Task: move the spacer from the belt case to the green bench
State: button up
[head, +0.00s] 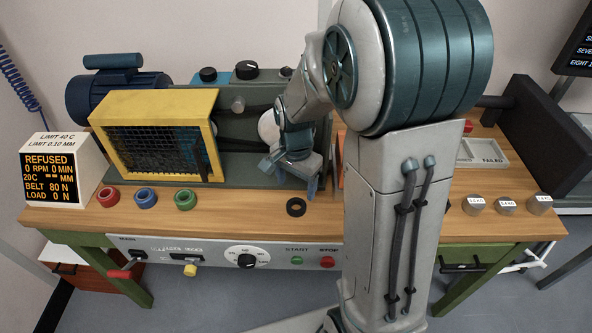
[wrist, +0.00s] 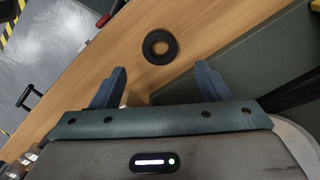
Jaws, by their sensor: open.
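A black ring (head: 296,207), which looks like the spacer, lies flat on the wooden top of the green-framed bench (head: 240,219). It also shows in the wrist view (wrist: 159,46), just beyond the fingertips and roughly centred between them. My gripper (head: 291,178) is open and empty, apart from the ring; its two blue fingers show in the wrist view (wrist: 162,68). The yellow case with a mesh front (head: 152,143), seemingly the belt case, stands on the bench left of my gripper. What is inside the case is mostly hidden by dark mesh.
Red (head: 108,196), blue (head: 145,197) and green (head: 185,199) rings lie along the front left. A display box (head: 62,170) reads REFUSED. Labelled metal weights (head: 506,206) and a grey sorting tray (head: 484,152) are at right. My arm hides the bench's middle right.

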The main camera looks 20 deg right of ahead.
jog(key=s+r+n+t, duration=0.3)
jog(key=s+r+n, duration=0.7)
jog(key=s, duration=0.4)
jog(key=shift+s+r, duration=0.15)
jog(key=shift+r, duration=0.5)
dwell(0.5)
